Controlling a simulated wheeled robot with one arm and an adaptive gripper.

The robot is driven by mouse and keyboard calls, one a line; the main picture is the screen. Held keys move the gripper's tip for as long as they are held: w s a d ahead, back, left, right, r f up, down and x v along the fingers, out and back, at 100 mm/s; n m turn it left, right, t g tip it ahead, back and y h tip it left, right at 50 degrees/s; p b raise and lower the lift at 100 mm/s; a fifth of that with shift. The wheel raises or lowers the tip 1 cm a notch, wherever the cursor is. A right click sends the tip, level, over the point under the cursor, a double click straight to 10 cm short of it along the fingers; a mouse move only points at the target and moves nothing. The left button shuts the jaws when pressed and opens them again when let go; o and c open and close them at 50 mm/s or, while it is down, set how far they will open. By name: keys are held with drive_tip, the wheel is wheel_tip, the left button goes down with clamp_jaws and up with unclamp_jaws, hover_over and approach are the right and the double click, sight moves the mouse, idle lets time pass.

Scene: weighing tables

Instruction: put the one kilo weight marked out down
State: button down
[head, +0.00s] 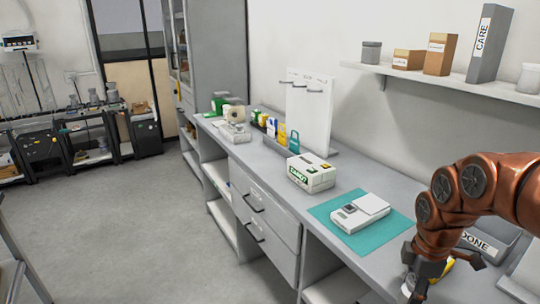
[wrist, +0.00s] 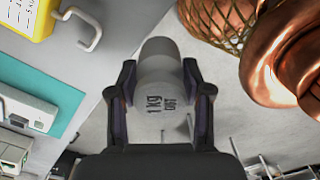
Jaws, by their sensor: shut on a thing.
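The one kilo weight (wrist: 158,100) is a grey-white cylinder with a narrower top, and its side reads "1 kg OUT" in the wrist view. My gripper (wrist: 158,105) is shut on it, with one dark finger on each side. In the head view my gripper (head: 422,275) is at the lower right, by the counter's front edge, and only a small pale part of the weight (head: 408,286) shows. The wrist view shows grey counter on the left and floor on the right behind the weight. I cannot tell how high it is held.
A white scale (head: 360,212) stands on a teal mat (head: 326,212) on the counter. A container marked DONE (head: 478,243) is behind my arm.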

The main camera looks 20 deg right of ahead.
drive_tip(key=w+a+f+m, duration=1.1)
drive_tip(key=w+a+f, duration=1.1)
drive_tip(key=f, duration=0.3)
drive_tip(key=shift+a+m, duration=0.3)
drive_tip(key=shift+a, duration=0.35)
drive_tip(key=shift+s+a+r, duration=0.1)
drive_tip(key=shift+a+r, duration=0.05)
drive_tip(key=shift+a, duration=0.05)
drive_tip(key=shift+d+f, duration=0.2)
drive_tip(key=shift+w, duration=0.35)
